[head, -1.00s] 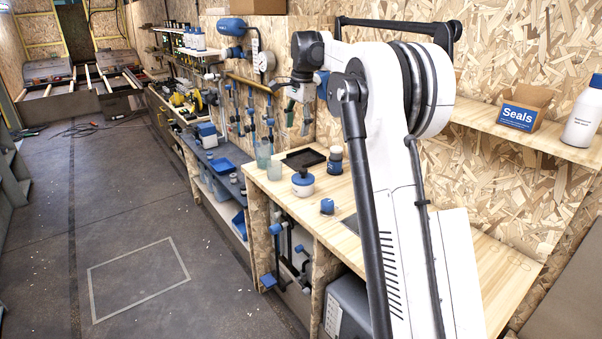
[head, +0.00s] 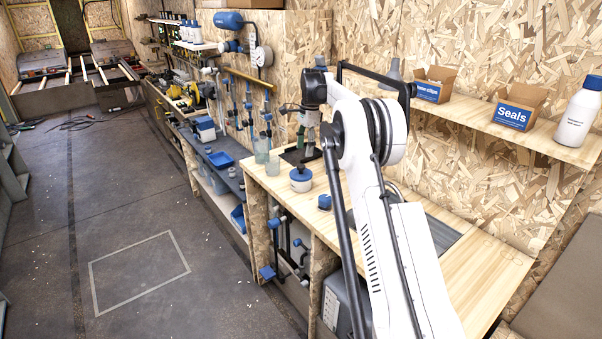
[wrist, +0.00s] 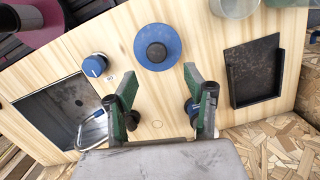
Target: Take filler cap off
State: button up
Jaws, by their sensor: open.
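A white, round container with a wide blue cap (head: 301,174) stands upright on the wooden bench. In the wrist view this blue cap (wrist: 157,47) is seen from above, with a dark round knob at its middle. A smaller blue cap (head: 325,202) sits on the bench closer to the sink; it also shows in the wrist view (wrist: 95,65), beside a small tag. I cannot tell which is the filler cap. My gripper (wrist: 163,72) is open and empty, pointing down above the bench. The wide cap lies just beyond its green fingertips, apart from them.
A black tray (wrist: 256,70) lies right of the wide cap in the wrist view, and a sink (wrist: 60,112) lies left. Glass jars (head: 262,150) stand left of the tray. A shelf (head: 540,142) with boxes and a bottle runs along the wall.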

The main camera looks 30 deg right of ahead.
aim_at(301, 165)
notch_tip(301, 165, down, 2)
jog(key=shift+a+f, duration=0.15)
jog(key=shift+f, duration=0.05)
jog(key=shift+s+a+f+p, duration=0.15)
jog(key=shift+a+f, duration=0.1)
jog(key=shift+f, duration=0.6)
jog(key=shift+a+f+p, duration=0.2)
jog(key=shift+f, duration=0.7)
jog(key=shift+s+a+f+p, duration=0.15)
jog(key=shift+a+f, duration=0.1)
jog(key=shift+f, duration=0.6)
jog(key=shift+w, duration=0.1)
grip_shut()
